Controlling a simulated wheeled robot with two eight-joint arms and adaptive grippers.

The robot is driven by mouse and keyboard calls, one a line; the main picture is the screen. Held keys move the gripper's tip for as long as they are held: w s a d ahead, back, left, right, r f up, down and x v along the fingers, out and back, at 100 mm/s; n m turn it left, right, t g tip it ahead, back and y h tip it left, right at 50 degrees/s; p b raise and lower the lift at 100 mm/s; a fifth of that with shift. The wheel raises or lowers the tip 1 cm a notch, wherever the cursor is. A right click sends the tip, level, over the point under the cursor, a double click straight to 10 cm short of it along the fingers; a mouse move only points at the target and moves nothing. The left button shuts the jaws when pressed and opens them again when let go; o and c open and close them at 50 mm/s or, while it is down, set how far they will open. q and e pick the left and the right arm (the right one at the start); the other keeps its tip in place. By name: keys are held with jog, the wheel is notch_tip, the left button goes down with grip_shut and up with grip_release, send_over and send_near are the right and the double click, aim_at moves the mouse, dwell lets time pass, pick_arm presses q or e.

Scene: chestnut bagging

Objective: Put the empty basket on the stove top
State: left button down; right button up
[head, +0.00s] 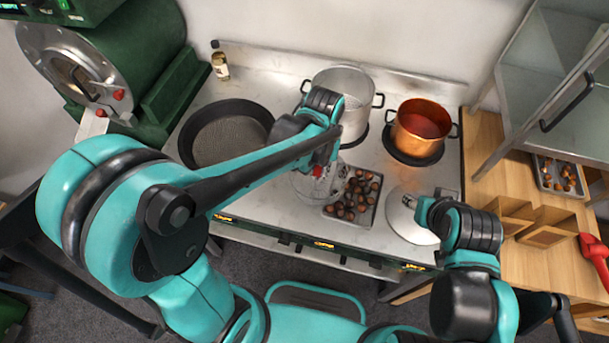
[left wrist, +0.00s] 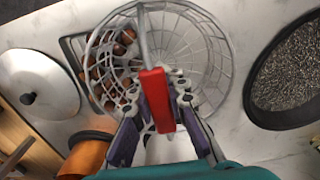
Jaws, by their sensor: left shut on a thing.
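The wire basket (head: 308,190) is at the front middle of the stove top (head: 270,203), left of the chestnut tray. In the left wrist view the basket (left wrist: 205,47) looks empty; chestnuts show past its left side, on the tray. My left gripper (head: 322,172) is shut on the basket's red handle (left wrist: 156,100). I cannot tell whether the basket's bottom touches the stove top.
The chestnut tray (head: 371,215) is close beside the basket. A dark pan (head: 222,135), a steel pot (head: 354,115) and a copper pot (head: 422,128) stand behind. Wooden boxes (head: 545,232) and a red scoop (head: 594,250) are on the right counter.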

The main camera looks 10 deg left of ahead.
aim_at(298, 174)
pick_arm(q)
jog(key=w+a+f, duration=0.1)
jog(key=a, duration=0.1)
jog(key=w+a+f+b, duration=0.1)
jog(key=a+f, duration=0.1)
jog(key=w+a+f, duration=0.1)
jog(key=a, duration=0.1)
jog(key=shift+a+f+b, duration=0.2)
jog(key=shift+b, duration=0.1)
jog(key=shift+f+b, duration=0.85)
jog(key=shift+f, duration=1.15)
jog(key=c, duration=1.5)
grip_release()
